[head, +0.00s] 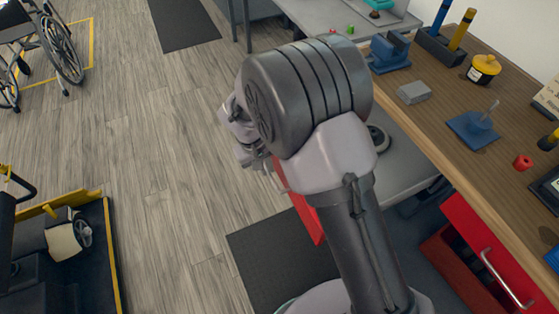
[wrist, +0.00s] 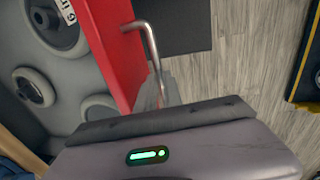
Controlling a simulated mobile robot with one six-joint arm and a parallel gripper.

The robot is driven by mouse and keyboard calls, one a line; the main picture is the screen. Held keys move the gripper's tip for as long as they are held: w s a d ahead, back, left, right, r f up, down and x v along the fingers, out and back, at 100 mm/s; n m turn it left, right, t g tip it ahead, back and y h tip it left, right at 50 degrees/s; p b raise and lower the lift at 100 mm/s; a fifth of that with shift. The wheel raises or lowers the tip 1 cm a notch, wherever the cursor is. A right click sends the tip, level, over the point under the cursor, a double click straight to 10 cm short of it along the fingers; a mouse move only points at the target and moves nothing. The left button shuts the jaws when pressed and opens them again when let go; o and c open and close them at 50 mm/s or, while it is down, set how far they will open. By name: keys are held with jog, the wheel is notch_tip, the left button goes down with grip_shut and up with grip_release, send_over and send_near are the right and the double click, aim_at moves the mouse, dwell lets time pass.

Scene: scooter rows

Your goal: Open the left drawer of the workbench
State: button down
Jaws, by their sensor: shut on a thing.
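The workbench (head: 440,140) has a brown wooden top and stands at the right in the head view. Its left drawer is pulled out. The drawer's red front (head: 310,218) shows partly behind my arm, well clear of the bench, and it also shows in the wrist view (wrist: 105,45). The grey drawer inside (wrist: 90,75) holds several round wheels. The metal bar handle (wrist: 150,45) is on the red front. My gripper (wrist: 165,93) is shut on the handle's near end. In the head view the handle and jaws are hidden by my arm.
A second red drawer front (head: 500,265) with a metal handle is at the lower right. Tools and a blue vise (head: 390,52) stand on the bench. A dark mat (head: 262,258) lies below the open drawer.

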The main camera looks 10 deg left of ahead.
jog(key=shift+s+a, duration=0.3)
jog(key=shift+a, duration=0.2)
jog(key=c, duration=1.8)
grip_release()
jog(key=shift+o, duration=0.2)
notch_tip(320, 180, up, 17)
jog(key=s+a+p, duration=0.2)
jog(key=p, duration=0.4)
jog(key=shift+a+p, duration=0.25)
jog(key=shift+p, duration=0.1)
